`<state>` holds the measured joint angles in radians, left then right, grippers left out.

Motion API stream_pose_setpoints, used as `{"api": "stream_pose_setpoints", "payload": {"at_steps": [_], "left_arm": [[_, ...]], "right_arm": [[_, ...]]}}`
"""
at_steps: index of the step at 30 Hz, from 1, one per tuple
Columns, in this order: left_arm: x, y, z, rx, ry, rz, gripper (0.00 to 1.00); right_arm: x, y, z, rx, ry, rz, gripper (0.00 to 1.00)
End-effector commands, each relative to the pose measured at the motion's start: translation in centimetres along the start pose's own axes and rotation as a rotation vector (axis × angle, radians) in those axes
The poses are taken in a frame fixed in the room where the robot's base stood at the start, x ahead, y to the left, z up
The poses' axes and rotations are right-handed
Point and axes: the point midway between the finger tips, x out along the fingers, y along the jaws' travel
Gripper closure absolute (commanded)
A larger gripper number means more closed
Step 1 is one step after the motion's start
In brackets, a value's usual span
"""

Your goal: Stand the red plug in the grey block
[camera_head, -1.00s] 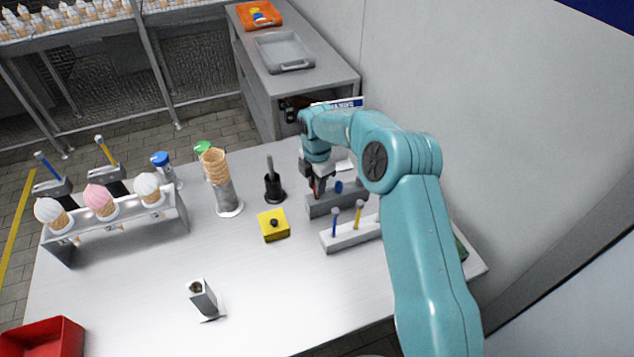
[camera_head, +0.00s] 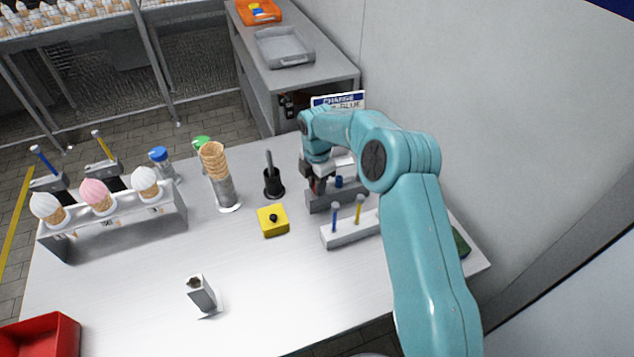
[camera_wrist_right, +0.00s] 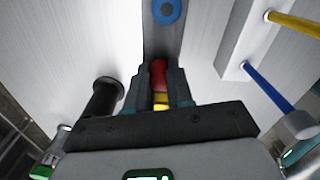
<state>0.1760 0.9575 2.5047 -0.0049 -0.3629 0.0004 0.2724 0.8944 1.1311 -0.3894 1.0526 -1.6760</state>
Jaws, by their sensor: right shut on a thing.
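The red plug (camera_wrist_right: 159,74) is between the fingers of my right gripper (camera_wrist_right: 161,88) in the right wrist view, with a yellow part below its red end. My right gripper is shut on it. In the head view, the right gripper (camera_head: 316,186) is at the left end of the grey block (camera_head: 345,196), pointing down. The grey block (camera_wrist_right: 163,42) also shows beyond the plug in the wrist view. A blue plug (camera_head: 339,182) stands in the block. The fingers hide the plug's lower end, so I cannot tell whether it is in a hole. My left gripper is out of view.
A pale rack (camera_head: 350,232) with blue and yellow sticks stands close in front of the block. A black cup with a handle (camera_head: 273,185) and a yellow box (camera_head: 273,221) are to the left. The table's front middle is mostly clear around a small metal holder (camera_head: 202,294).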

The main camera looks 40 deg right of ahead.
Motion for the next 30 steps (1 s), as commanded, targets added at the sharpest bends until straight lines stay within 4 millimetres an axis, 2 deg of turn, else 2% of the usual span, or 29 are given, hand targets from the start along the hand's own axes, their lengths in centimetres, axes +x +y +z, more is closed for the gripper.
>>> {"api": "stream_pose_setpoints", "payload": {"at_steps": [1,3,4,12,16,20,30], "left_arm": [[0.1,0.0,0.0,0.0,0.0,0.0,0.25],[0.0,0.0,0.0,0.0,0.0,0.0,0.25],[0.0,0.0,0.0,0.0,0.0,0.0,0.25],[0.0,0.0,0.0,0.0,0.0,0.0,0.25],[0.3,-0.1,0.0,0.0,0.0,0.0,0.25],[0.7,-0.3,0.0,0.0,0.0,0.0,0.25],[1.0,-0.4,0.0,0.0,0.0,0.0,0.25]], "right_arm": [[0.1,0.0,0.0,0.0,0.0,0.0,0.75],[0.1,0.0,0.0,0.0,0.0,0.0,0.53],[0.1,0.0,0.0,0.0,0.0,0.0,0.49],[0.0,0.0,0.0,0.0,0.0,0.0,0.49],[-1.0,0.1,0.0,0.0,-0.001,0.003,0.49],[-3.6,0.1,0.1,0.001,-0.002,0.006,0.49],[-12.6,0.1,0.0,0.001,-0.001,0.005,0.49]]}}
